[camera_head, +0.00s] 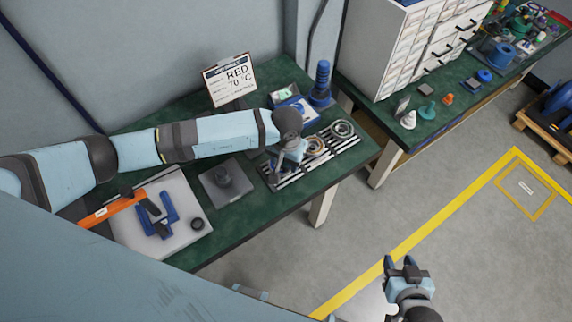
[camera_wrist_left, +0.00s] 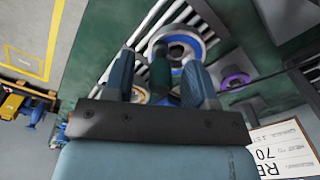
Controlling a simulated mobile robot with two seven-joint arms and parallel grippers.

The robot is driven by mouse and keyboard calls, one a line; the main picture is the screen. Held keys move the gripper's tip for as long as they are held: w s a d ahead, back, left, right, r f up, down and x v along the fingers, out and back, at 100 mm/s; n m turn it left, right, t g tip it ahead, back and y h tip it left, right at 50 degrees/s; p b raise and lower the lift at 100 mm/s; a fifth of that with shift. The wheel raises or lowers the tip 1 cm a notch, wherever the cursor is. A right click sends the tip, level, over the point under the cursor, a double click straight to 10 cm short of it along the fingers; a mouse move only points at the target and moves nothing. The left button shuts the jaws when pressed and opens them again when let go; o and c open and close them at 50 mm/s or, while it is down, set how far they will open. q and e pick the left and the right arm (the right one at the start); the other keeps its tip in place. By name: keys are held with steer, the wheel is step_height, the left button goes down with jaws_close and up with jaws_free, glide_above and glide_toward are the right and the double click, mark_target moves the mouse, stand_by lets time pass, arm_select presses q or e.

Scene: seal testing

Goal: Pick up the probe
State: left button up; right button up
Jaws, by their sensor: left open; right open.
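My left gripper (camera_head: 281,172) is low over the slotted metal rack on the green bench. In the left wrist view its two blue-grey fingers (camera_wrist_left: 159,78) are apart. A dark green rod-like piece (camera_wrist_left: 160,76) shows between them; it may be the probe, but I cannot tell for sure. A blue-rimmed ring (camera_wrist_left: 181,47) lies just beyond the fingertips. In the head view the arm and hand hide most of this spot. My right gripper (camera_head: 402,265) is open and empty, in front of the bare floor at the lower right.
Ring parts (camera_head: 342,129) lie on the rack's right end. A blue bottle (camera_head: 320,82) and a RED 70 °C sign (camera_head: 230,82) stand at the back. A grey block (camera_head: 226,184) and a pale plate (camera_head: 187,238) with a blue fixture lie left.

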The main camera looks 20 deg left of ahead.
arm_select(q)
jaws_close()
step_height(320, 180, up, 20)
steer(key=b, duration=0.3)
stand_by(0.4)
steer(key=shift+f+b, duration=0.1)
steer(key=shift+b, duration=0.2)
